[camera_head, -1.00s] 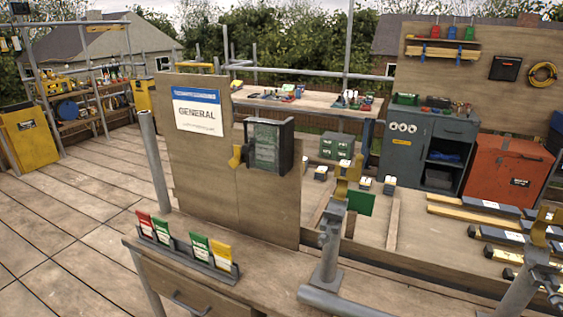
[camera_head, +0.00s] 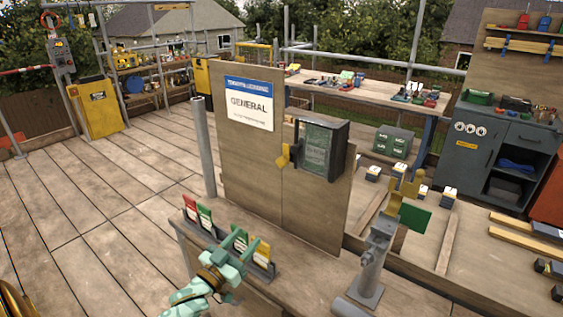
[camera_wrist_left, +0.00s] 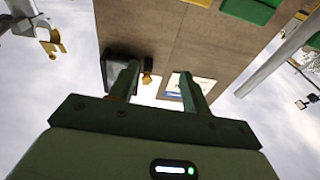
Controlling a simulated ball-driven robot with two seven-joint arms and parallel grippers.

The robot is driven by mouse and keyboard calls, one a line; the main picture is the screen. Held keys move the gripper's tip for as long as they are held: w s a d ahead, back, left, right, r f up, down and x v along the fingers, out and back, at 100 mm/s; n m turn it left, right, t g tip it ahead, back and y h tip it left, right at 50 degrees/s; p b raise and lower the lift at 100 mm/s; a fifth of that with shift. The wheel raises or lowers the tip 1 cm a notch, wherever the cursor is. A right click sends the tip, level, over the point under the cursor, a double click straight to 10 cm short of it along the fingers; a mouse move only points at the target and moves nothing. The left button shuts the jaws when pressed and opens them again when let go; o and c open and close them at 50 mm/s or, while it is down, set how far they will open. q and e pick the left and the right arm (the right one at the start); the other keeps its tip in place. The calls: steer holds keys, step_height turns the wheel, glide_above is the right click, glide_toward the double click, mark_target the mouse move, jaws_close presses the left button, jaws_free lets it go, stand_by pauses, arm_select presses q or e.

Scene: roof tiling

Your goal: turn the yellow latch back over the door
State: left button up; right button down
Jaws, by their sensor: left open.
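The yellow latch (camera_head: 284,156) sticks out to the left of a dark grey box on the upright board, clear of the door. The door (camera_head: 317,150) is a greenish panel in the box's front and looks shut. My left gripper (camera_head: 250,240) is open and empty, low in front of the board, near the card rack and well below the latch. In the left wrist view the picture is inverted; the latch (camera_wrist_left: 147,78) and box (camera_wrist_left: 117,70) show beyond the open fingers (camera_wrist_left: 159,68). My right gripper is not in view.
A rack of coloured cards (camera_head: 206,228) stands on the bench close to my left gripper. A grey stand (camera_head: 375,255) with a yellow bracket and green plate rises to the right. A grey post (camera_head: 203,150) stands left of the board (camera_head: 250,170).

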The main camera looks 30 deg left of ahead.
mark_target(280, 163)
arm_select(q)
step_height(280, 163, up, 10)
steer(key=m+t+h, duration=0.1)
steer(key=t+h, duration=0.1)
steer(key=t, duration=0.1)
steer(key=shift+g+y, duration=0.3)
steer(key=shift+y, duration=0.1)
steer(key=x, duration=1)
steer(key=b+x, duration=0.1)
steer(key=x, duration=0.5)
steer(key=shift+w+f, duration=0.25)
steer(key=shift+f, duration=0.05)
steer(key=c, duration=1)
